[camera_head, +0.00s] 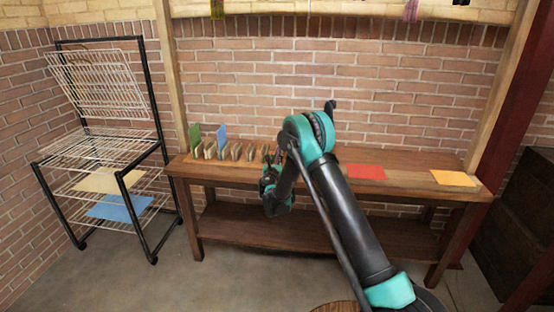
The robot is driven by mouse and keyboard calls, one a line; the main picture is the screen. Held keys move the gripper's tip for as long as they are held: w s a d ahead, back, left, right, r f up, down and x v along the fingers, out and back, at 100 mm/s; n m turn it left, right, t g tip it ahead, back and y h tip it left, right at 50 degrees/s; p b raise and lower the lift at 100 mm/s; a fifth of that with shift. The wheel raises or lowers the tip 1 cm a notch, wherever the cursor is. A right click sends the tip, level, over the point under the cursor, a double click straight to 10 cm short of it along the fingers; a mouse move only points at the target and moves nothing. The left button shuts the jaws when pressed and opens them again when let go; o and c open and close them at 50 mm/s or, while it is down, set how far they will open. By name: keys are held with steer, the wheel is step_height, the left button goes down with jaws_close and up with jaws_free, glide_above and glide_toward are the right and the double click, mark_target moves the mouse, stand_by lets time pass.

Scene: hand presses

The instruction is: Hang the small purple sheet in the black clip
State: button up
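My gripper (268,178) is low at the front edge of the wooden bench, by the right end of a row of slots. Its fingers are small and partly hidden by my arm, so its opening is unclear.
The wooden bench (400,182) carries a row of slots (235,152) with green (195,137) and blue (221,137) sheets upright. Red (366,172) and orange (453,178) sheets lie flat at right. A wire rack (100,148) holds cream and blue sheets. A yellow item (217,9) hangs above.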

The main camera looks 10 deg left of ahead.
steer(key=shift+c, duration=0.6)
jaws_close()
step_height(320, 180, up, 8)
steer(key=shift+f, duration=0.25)
steer(key=shift+s, duration=0.1)
steer(key=s, duration=0.6)
steer(key=shift+s+a, duration=0.15)
steer(key=shift+s, duration=0.25)
